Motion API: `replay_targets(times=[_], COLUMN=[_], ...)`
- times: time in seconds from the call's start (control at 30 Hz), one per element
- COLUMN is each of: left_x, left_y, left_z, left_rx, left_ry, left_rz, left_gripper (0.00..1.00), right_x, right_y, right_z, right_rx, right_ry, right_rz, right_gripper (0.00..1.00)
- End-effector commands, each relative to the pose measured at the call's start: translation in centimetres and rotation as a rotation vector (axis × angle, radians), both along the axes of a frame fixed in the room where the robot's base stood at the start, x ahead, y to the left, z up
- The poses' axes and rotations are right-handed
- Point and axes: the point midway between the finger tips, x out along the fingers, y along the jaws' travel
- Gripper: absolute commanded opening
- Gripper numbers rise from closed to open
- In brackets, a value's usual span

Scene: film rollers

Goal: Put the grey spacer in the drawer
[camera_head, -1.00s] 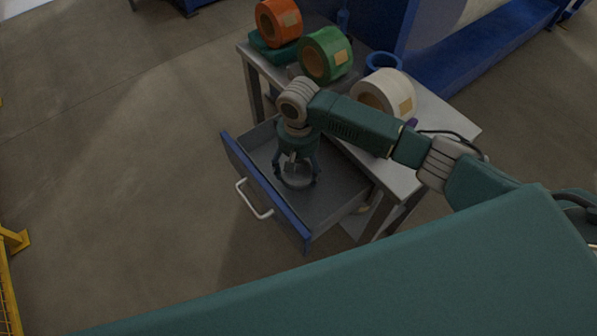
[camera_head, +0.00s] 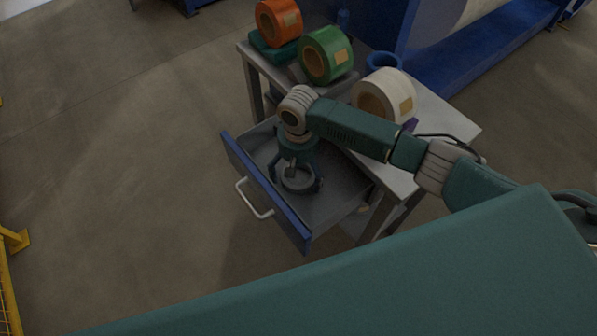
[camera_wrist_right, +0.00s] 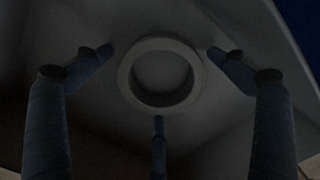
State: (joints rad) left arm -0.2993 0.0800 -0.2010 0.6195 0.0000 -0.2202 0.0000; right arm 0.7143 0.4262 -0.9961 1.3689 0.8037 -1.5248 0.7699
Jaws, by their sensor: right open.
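The grey spacer is a ring (camera_head: 299,184) inside the open drawer (camera_head: 338,205); it seems to lie flat on the drawer floor. My right gripper (camera_head: 296,182) points down into the drawer, directly over the ring. In the right wrist view the ring (camera_wrist_right: 160,98) sits between the spread fingers of the gripper (camera_wrist_right: 162,72), with a visible gap on each side, so the gripper is open and holds nothing. The drawer floor (camera_wrist_right: 215,130) shows around it. My left gripper is not in view.
A metal table (camera_head: 452,125) stands above the drawer. On it are an orange roll (camera_head: 265,24), a green roll (camera_head: 312,62), a white roll (camera_head: 372,101) and a blue ring (camera_head: 370,62). The drawer has a blue front with a white handle (camera_head: 252,203).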

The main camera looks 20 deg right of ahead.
Motion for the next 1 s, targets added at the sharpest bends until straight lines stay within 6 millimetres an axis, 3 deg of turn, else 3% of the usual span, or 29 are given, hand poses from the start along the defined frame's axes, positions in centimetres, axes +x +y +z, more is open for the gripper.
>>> replay_targets(times=[0.17,0.6,0.8,1.0], left_x=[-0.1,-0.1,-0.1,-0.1], left_y=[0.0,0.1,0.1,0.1], left_z=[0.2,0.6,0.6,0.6], left_rx=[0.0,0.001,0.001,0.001], left_ry=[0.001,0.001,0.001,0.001], left_rz=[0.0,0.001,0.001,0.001], left_gripper=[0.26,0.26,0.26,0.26], right_x=[0.2,0.1,0.0,0.0], right_y=[0.0,0.1,0.0,0.0], right_z=[2.0,10.7,12.2,12.3], right_rx=[0.002,0.002,0.0,0.0], right_ry=[-0.004,-0.002,-0.001,0.0], right_rz=[0.0,0.0,0.001,0.0], right_gripper=[0.95,0.95,0.95,0.95])
